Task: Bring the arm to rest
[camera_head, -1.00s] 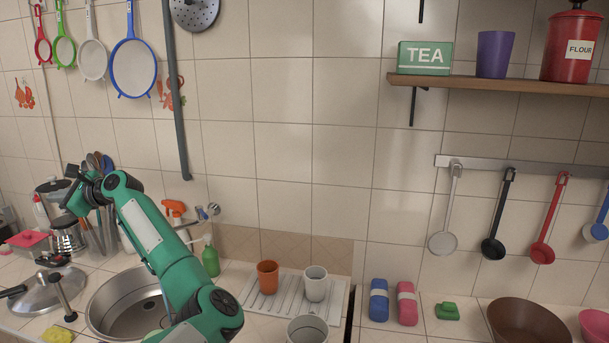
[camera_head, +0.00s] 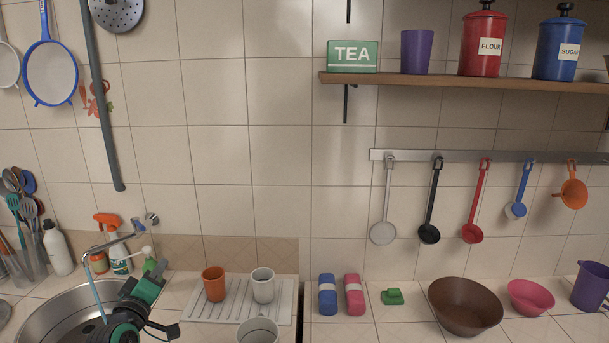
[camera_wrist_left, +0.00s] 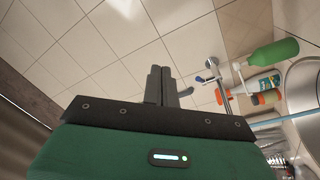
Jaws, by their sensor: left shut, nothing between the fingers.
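My left arm shows low at the left of the head view, in front of the sink, as green and dark parts cut off by the bottom edge. In the left wrist view the left gripper (camera_wrist_left: 161,84) has its two grey fingers together, with nothing between them. It is clear of the counter objects there, with tiled wall behind. My right gripper is in neither view.
The sink (camera_head: 50,310) lies beside my left arm, under a tap (camera_head: 118,240) with a pale blue stream. An orange cup (camera_head: 214,285) and white cup (camera_head: 263,286) stand on the drainer (camera_head: 235,312). A brown bowl (camera_head: 466,306) stands right.

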